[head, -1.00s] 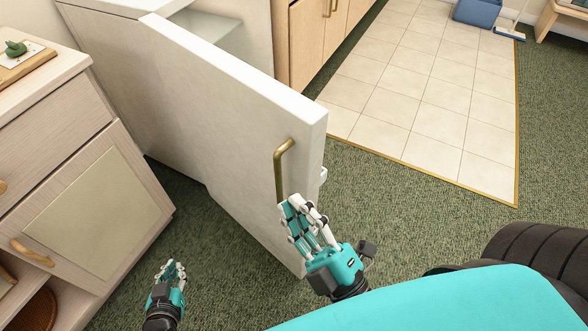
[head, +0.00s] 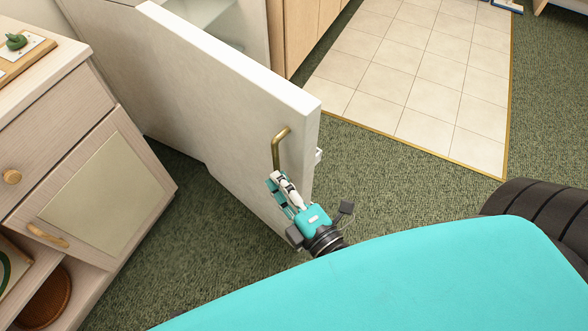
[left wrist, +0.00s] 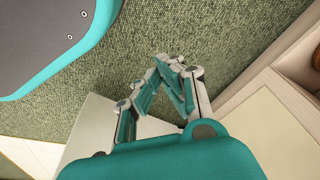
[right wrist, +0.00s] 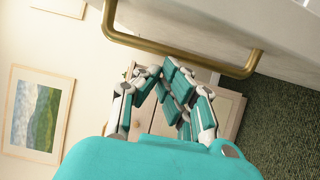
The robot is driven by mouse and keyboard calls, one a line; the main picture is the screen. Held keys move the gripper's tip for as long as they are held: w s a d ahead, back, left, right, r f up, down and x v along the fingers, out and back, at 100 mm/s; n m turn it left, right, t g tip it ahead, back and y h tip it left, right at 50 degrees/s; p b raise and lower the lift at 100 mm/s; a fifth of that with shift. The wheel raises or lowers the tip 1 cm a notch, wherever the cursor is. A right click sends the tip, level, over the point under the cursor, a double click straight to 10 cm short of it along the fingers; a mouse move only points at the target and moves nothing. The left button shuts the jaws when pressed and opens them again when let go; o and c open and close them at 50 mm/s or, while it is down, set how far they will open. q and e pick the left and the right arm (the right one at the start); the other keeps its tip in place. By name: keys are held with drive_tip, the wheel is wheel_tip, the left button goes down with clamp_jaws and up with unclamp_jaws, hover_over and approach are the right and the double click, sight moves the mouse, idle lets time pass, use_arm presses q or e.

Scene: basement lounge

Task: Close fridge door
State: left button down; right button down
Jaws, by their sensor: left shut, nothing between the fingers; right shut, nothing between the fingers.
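The white fridge door (head: 220,105) stands open in the head view, swung out from the fridge body (head: 110,65). Its bent brass handle (head: 278,150) is on the face toward me, near the free edge. My right gripper (head: 275,182) is shut and empty at the handle's lower end, in front of the door face. In the right wrist view the handle (right wrist: 180,48) crosses just beyond the fingertips (right wrist: 160,70); I cannot tell if they touch. My left gripper (left wrist: 170,62) is shut and empty in the left wrist view, and is out of the head view.
A pale wood cabinet (head: 65,130) stands left of the door, with green carpet (head: 190,220) between them. Wood cupboards (head: 300,35) stand behind the door. A dark rounded object (head: 540,220) is at the right.

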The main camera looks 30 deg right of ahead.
sight(295, 172)
drive_tip(key=shift+w+d, duration=0.3)
drive_tip(key=shift+d, duration=0.6)
drive_tip(key=shift+w+d, duration=0.25)
drive_tip(key=shift+d, duration=0.6)
drive_tip(key=shift+d, duration=0.1)
